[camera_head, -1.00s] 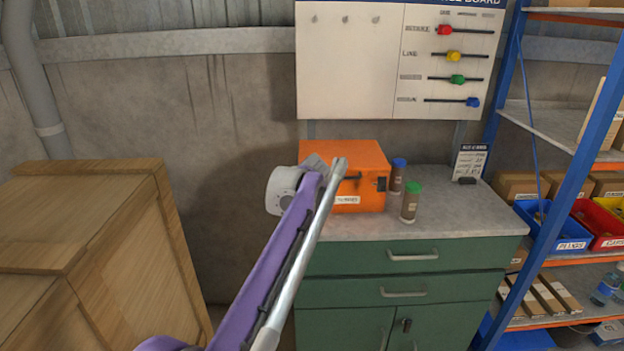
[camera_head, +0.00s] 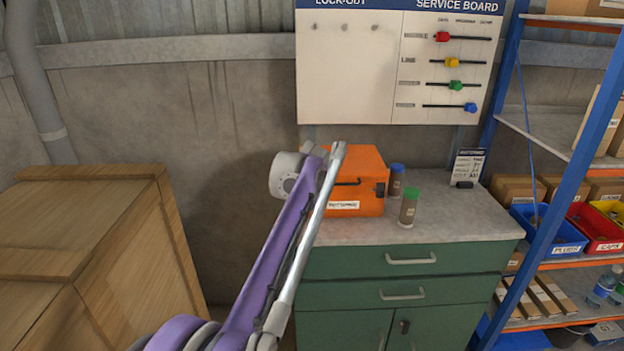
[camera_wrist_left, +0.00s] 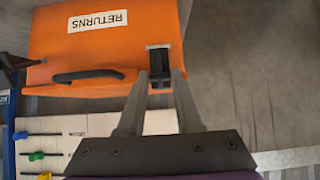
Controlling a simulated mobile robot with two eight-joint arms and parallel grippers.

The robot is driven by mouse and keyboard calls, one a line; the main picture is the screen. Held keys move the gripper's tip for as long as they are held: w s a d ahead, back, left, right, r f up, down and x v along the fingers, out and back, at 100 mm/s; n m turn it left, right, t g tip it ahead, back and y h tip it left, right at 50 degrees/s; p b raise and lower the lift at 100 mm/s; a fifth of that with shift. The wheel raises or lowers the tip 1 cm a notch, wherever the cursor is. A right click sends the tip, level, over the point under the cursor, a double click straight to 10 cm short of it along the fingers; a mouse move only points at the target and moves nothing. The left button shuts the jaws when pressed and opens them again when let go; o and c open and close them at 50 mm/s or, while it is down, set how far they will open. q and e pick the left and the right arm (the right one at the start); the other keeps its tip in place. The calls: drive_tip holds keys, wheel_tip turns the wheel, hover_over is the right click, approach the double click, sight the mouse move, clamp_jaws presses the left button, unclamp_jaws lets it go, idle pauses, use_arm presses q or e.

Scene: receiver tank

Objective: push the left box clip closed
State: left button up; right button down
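The orange box (camera_head: 362,207) stands on the bench top, partly covered by my left arm in the head view. Its right clip (camera_head: 381,189) is a dark piece on the front right. The left clip is hidden there. In the left wrist view the orange box (camera_wrist_left: 105,40) appears upside down, with a RETURNS label and a black handle (camera_wrist_left: 88,76). The black left clip (camera_wrist_left: 160,66) shows at its right side. My left gripper (camera_wrist_left: 163,76) is open, its two fingertips apart at either side of the clip; contact cannot be told. My right gripper is in no view.
Two capped jars, blue (camera_head: 397,180) and green (camera_head: 409,207), stand right of the box on the grey bench top (camera_head: 450,220). A wooden crate (camera_head: 90,250) stands at the left. A service board (camera_head: 400,65) hangs behind, and shelving with bins is at the right.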

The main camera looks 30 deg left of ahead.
use_arm(q)
drive_tip(key=o, duration=0.4)
drive_tip(key=v, duration=1)
drive_tip(key=shift+s+d+r, duration=0.15)
drive_tip(key=shift+s+r, duration=0.05)
drive_tip(key=shift+r, duration=0.1)
